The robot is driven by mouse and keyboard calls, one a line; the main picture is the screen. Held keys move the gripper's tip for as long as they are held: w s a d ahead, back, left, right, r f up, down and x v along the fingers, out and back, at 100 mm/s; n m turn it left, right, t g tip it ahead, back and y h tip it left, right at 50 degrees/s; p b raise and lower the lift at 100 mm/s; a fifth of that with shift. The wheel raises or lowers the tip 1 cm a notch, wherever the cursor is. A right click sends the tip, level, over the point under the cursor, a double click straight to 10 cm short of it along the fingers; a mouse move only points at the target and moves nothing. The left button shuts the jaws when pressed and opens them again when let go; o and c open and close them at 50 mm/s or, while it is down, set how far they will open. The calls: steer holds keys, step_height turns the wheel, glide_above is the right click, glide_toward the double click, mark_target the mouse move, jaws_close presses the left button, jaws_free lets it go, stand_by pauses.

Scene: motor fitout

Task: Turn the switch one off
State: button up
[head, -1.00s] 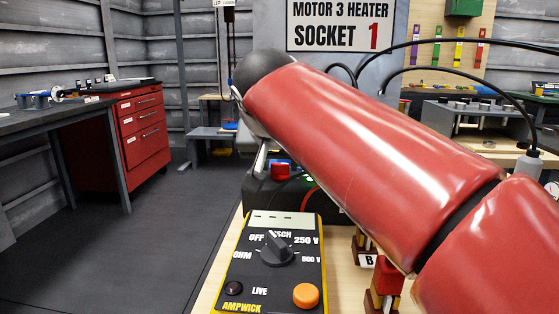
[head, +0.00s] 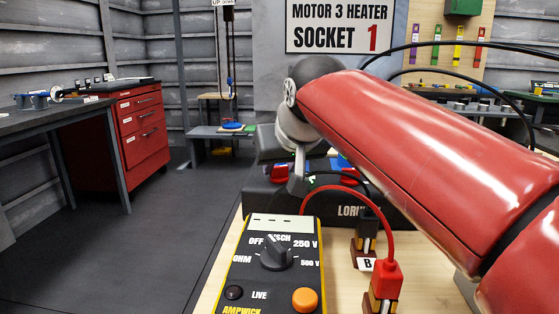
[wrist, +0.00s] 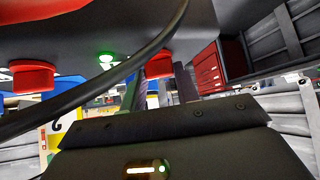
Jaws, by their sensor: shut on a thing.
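A dark box (head: 325,205) with partly covered lettering "LORI" stands behind the meter and carries red switches. The left red switch (head: 279,172) shows beside my gripper (head: 296,184), which reaches down from the red arm. In the wrist view my gripper (wrist: 160,88) is at the nearer red switch (wrist: 158,65) and shut on it, though the contact is partly hidden. A second red switch (wrist: 32,75) is to its left, apart from the fingers. A green lamp (wrist: 105,60) glows between them.
A yellow-black meter (head: 272,275) stands in front of the box. A red cable plug (head: 387,277) and a block marked B (head: 366,264) stand to its right. Cables arch close to my gripper. A sign (head: 346,25) hangs behind. The floor at left is clear.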

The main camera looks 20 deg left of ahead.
steer(key=n+g+y, duration=0.1)
steer(key=n, duration=0.1)
steer(key=n+g+y, duration=0.1)
steer(key=n, duration=0.1)
steer(key=n+g, duration=0.2)
steer(key=shift+w+d+y+p, duration=0.2)
steer(key=shift+w+y+p, duration=0.1)
steer(key=shift+w+y, duration=0.1)
steer(key=n+g, duration=0.2)
steer(key=n, duration=0.2)
steer(key=shift+w+g, duration=0.15)
steer(key=shift+g, duration=0.25)
steer(key=shift+w+n+g, duration=0.1)
steer(key=shift+n+g, duration=1.1)
steer(key=shift+n, duration=0.7)
steer(key=o, duration=1)
